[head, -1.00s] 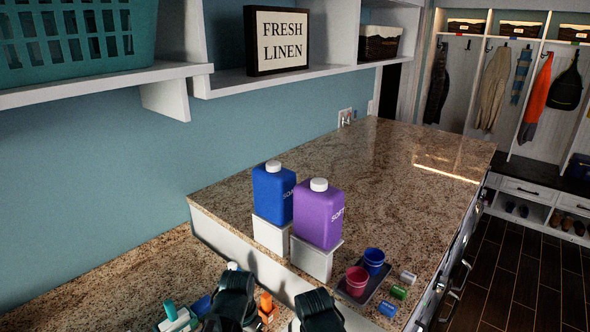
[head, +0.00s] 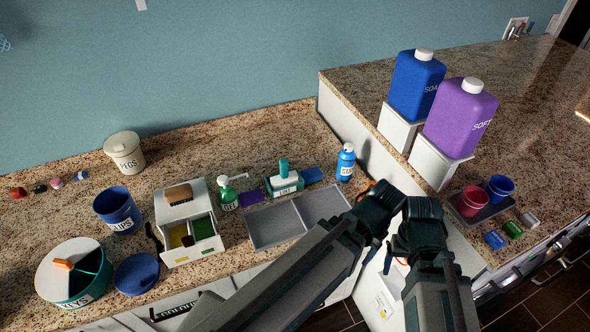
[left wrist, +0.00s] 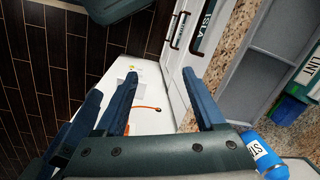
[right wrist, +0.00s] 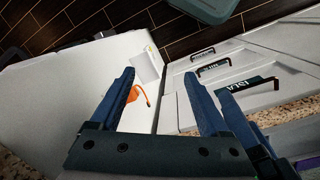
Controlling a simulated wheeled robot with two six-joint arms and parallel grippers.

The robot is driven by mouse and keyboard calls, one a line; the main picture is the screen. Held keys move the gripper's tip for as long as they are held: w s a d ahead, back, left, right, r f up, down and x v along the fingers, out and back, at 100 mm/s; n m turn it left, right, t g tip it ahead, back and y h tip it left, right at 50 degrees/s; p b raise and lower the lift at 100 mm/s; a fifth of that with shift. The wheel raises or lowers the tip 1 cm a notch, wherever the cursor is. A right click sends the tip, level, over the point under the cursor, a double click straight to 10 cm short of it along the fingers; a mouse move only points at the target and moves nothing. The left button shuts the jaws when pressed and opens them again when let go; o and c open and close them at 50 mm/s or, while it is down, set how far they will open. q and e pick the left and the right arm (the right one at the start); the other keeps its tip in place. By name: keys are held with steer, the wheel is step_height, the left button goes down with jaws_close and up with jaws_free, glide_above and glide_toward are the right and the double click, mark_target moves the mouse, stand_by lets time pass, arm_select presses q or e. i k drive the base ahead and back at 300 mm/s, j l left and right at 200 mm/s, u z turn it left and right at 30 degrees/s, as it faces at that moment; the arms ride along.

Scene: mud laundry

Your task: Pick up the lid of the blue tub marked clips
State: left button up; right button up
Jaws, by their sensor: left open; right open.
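The blue tub marked clips (head: 118,212) stands open on the left part of the counter; its label is partly readable. A round blue lid (head: 137,273) lies flat on the counter in front of it, beside the round keys box. My left gripper (head: 380,205) and right gripper (head: 422,208) are side by side at the right, far from the lid. In the left wrist view the jaws (left wrist: 160,75) are open and empty; in the right wrist view the jaws (right wrist: 159,75) are too. Neither wrist view shows the lid.
The keys box (head: 70,310) is left of the lid; a white caddy (head: 178,212) with a brush is right of it. A pegs tub (head: 125,152) stands behind. A grey tray (head: 268,226) lies near my left arm. Soap bottles (head: 415,85) stand on the raised counter.

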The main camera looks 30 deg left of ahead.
mark_target(139, 273)
steer(key=u, duration=2.6)
steer(key=k, duration=0.15)
steer(key=l+u, duration=0.05)
